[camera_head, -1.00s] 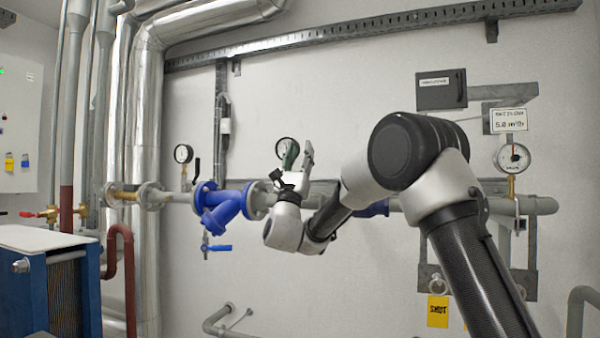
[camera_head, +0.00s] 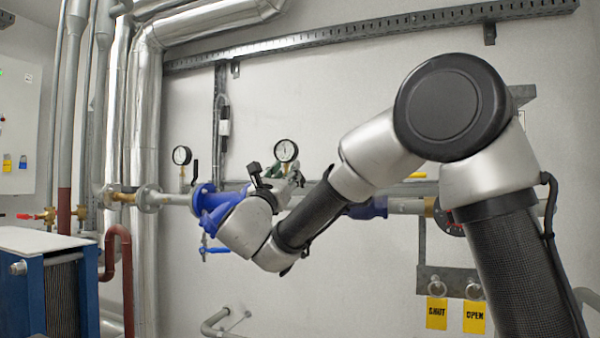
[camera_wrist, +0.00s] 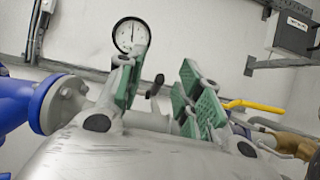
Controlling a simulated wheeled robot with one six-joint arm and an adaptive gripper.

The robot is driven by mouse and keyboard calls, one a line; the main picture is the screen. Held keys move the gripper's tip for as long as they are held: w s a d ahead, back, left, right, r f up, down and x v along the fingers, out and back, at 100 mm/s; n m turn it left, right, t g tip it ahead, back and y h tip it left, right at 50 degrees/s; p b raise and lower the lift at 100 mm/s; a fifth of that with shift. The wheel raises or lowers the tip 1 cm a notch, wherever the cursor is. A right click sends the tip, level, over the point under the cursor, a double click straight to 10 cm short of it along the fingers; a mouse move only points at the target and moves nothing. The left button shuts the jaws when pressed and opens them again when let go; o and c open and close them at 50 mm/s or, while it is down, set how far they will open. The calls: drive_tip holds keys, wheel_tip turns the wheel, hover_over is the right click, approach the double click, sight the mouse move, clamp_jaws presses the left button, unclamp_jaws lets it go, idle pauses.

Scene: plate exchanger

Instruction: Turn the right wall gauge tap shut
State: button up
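The right wall gauge (camera_head: 286,150), a round white dial with a black rim, stands above the pipe; the wrist view also shows it (camera_wrist: 130,34), beyond the left finger. A small black lever (camera_wrist: 155,86), seemingly the gauge's tap handle, shows between my fingers in the wrist view. My gripper (camera_wrist: 163,66) is open, green pads apart, with nothing held. Contact with the lever cannot be told. In the head view my gripper (camera_head: 284,176) is just below the gauge, partly hidden by my wrist, and the tap is not clear there.
A blue flanged fitting (camera_head: 212,202) lies left of my wrist. A second gauge (camera_head: 181,156) stands further left. A yellow lever (camera_wrist: 254,105) is right of my fingers. Yellow SHUT (camera_head: 437,313) and OPEN (camera_head: 474,317) tags hang lower right. A blue plate unit (camera_head: 62,290) stands lower left.

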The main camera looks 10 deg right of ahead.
drive_tip(key=shift+g, duration=0.6)
drive_tip(key=w+d, duration=0.1)
drive_tip(key=w, duration=0.1)
drive_tip(key=w+d, duration=0.3)
drive_tip(key=w, duration=0.2)
drive_tip(key=shift+w+d+r, duration=0.1)
drive_tip(key=shift+d+r, duration=0.15)
drive_tip(key=shift+d, duration=0.1)
clamp_jaws()
